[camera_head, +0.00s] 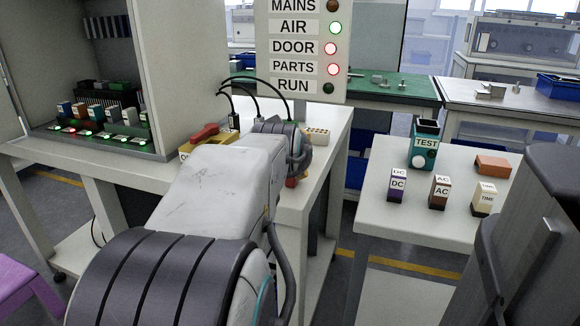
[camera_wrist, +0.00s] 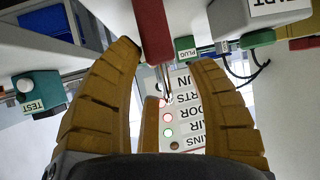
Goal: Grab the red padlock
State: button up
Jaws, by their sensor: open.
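The red padlock (camera_wrist: 152,30) shows at the top centre of the wrist view, its upper end cut off by the frame. A thin metal piece that looks like its shackle (camera_wrist: 164,84) extends below the red body. My gripper (camera_wrist: 166,56) is open, with its ochre fingers on either side. The left fingertip is close beside the red body, and I cannot tell if it touches. The right fingertip is clearly apart from it.
A red switch handle (camera_head: 205,132) sits on the bench left of my arm. A status panel (camera_head: 303,48) stands behind. The right table (camera_head: 385,222) holds a teal TEST unit (camera_head: 425,145), labelled DC (camera_head: 398,185), AC (camera_head: 439,191) and TIME (camera_head: 486,198) blocks, and an orange-brown block (camera_head: 492,166).

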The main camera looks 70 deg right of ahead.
jog(key=shift+d+f, duration=0.15)
jog(key=shift+d, duration=0.1)
jog(key=shift+a, duration=0.1)
grip_shut()
dwell(0.3)
